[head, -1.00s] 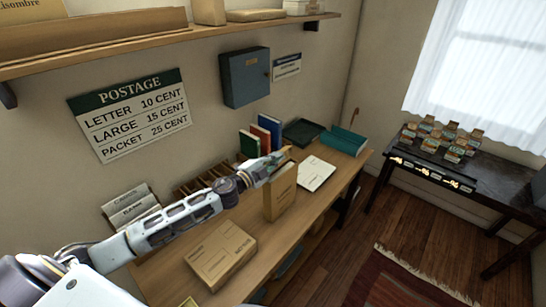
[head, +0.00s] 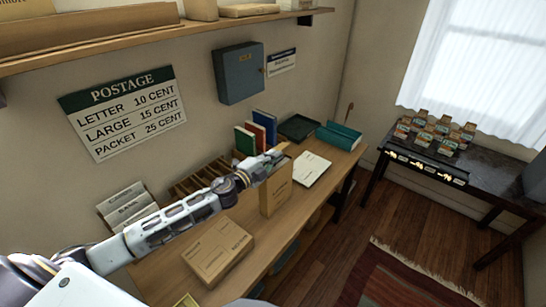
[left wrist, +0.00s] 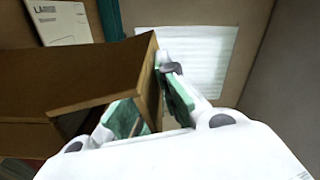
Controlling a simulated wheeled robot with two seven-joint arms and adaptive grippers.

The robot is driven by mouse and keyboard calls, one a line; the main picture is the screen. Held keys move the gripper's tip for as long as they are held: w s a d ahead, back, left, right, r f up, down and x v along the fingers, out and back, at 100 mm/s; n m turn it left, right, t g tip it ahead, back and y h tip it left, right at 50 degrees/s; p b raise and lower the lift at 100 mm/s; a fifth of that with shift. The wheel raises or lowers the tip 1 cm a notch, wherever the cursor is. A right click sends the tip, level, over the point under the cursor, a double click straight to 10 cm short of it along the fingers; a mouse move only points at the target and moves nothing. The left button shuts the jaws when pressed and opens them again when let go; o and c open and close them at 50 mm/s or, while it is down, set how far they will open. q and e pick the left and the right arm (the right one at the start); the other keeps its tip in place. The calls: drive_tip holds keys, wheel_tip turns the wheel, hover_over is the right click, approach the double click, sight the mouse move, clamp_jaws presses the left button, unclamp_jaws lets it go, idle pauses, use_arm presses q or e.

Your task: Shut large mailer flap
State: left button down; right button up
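The large mailer (head: 276,190) is a brown cardboard packet standing upright near the front edge of the desk. My left gripper (head: 278,157) is at its top. In the left wrist view the mailer's brown panels (left wrist: 75,80) fill the left and middle, with a dark opening below a raised edge. My left gripper (left wrist: 155,98) has its two green-padded fingers apart, one each side of a brown panel edge. The left finger is partly hidden by cardboard; firm contact cannot be told. My right gripper is not in view.
A flat brown parcel (head: 217,252) lies on the wooden desk (head: 262,237), left of the mailer. A white envelope (head: 308,169), upright books (head: 262,126), a dark green tray (head: 299,128) and a teal box (head: 340,135) are behind it. A shelf (head: 150,38) runs above.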

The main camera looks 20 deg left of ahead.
use_arm(q)
drive_tip(key=c, duration=1.7)
unclamp_jaws()
drive_tip(key=shift+v, duration=6)
drive_tip(key=shift+c, duration=0.3)
